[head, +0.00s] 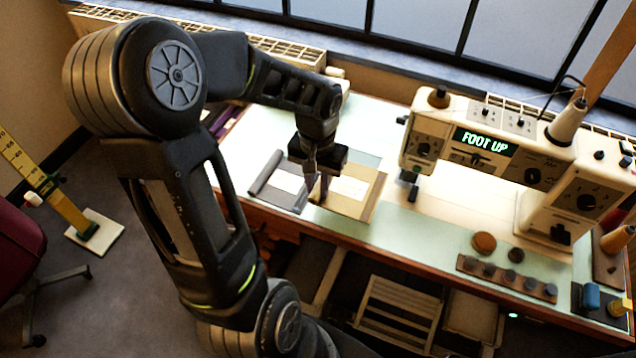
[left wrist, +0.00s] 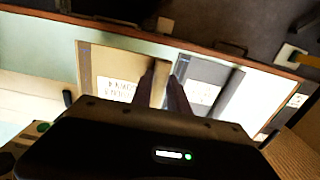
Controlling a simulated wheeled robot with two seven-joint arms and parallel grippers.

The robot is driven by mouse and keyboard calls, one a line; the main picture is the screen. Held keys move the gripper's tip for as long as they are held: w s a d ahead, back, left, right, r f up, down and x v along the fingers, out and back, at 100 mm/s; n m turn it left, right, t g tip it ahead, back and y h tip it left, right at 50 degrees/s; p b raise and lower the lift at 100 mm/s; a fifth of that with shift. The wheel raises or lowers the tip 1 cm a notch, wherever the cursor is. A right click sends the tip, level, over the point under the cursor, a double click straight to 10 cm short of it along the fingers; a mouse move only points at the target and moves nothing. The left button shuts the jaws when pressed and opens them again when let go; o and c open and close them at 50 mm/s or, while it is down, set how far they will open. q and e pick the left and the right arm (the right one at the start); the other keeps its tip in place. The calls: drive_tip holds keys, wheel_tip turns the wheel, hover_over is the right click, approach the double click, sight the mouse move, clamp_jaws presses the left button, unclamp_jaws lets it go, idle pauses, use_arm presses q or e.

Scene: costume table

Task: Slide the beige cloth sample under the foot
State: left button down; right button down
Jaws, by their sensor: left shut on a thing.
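The beige cloth sample (head: 353,190) lies on the pale green table top, with a white label on it; it also shows in the left wrist view (left wrist: 95,66). My left gripper (head: 318,190) is at its left edge, fingers pointing down and shut on that edge. In the left wrist view the fingertips (left wrist: 163,68) meet the edge beside the grey sample. The sewing machine (head: 480,150) stands to the right, its display reading "FOOT UP". Its foot (head: 409,180) is at the left end, right of the beige sample and apart from it. My right gripper is not in view.
A grey cloth sample (head: 276,184) lies just left of the beige one. A dark strip with several round knobs (head: 506,276) and two loose discs (head: 484,243) lie in front of the machine. The table top between the beige sample and the foot looks clear.

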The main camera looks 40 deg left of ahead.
sight(353, 179)
use_arm(q)
drive_tip(key=shift+f+b, duration=2.2)
drive_tip(key=shift+f, duration=0.6)
drive_tip(key=shift+w+d+b, duration=0.1)
drive_tip(key=shift+w+d, duration=0.55)
drive_tip(key=shift+w, duration=0.4)
drive_tip(key=shift+w+d+b, duration=0.15)
drive_tip(key=shift+w+d, duration=0.5)
drive_tip(key=shift+w, duration=0.4)
drive_tip(key=shift+w+d+b, duration=0.1)
drive_tip(key=shift+w+d, duration=0.55)
drive_tip(key=shift+w, duration=0.4)
drive_tip(key=shift+w+a, duration=0.2)
drive_tip(key=shift+w, duration=0.4)
drive_tip(key=shift+w+a, duration=0.2)
drive_tip(key=shift+w, duration=0.4)
drive_tip(key=shift+f, duration=0.1)
drive_tip(key=c, duration=1.2)
unclamp_jaws()
